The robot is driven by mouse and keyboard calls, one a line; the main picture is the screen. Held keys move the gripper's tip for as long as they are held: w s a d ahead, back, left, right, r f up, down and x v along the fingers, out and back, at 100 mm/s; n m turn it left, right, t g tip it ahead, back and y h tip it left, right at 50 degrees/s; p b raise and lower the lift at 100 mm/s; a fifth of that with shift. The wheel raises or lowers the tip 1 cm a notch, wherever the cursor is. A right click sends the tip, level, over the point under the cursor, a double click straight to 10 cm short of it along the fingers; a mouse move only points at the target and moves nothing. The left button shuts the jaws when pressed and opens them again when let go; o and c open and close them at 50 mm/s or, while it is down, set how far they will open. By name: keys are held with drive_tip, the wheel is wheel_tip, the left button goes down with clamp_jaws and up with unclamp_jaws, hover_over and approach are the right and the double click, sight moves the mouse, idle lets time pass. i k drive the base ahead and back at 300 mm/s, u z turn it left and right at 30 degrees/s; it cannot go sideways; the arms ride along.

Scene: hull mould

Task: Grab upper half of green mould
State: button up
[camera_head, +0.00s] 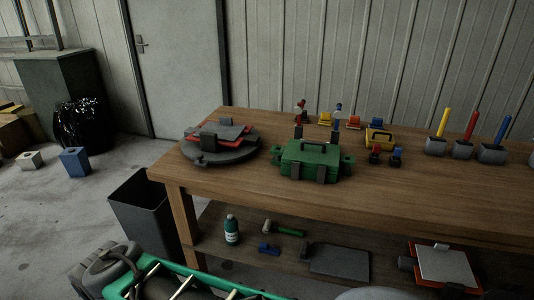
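The upper half appears to rest closed on the lower half; the seam is too small to make out clearly. Parts that look like my own arm show at the bottom left, well apart from the mould. My gripper is not in view.
A round grey turntable (219,157) with red and dark plates is left of the mould. Grey blocks with coloured handles are at right. A lower shelf holds a green bottle (231,230) and tools. A dark bin (142,213) stands left.

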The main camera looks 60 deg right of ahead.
sight(312, 155)
drive_tip(key=u, duration=0.05)
drive_tip(key=i, duration=1.5)
drive_tip(key=z, duration=2.7)
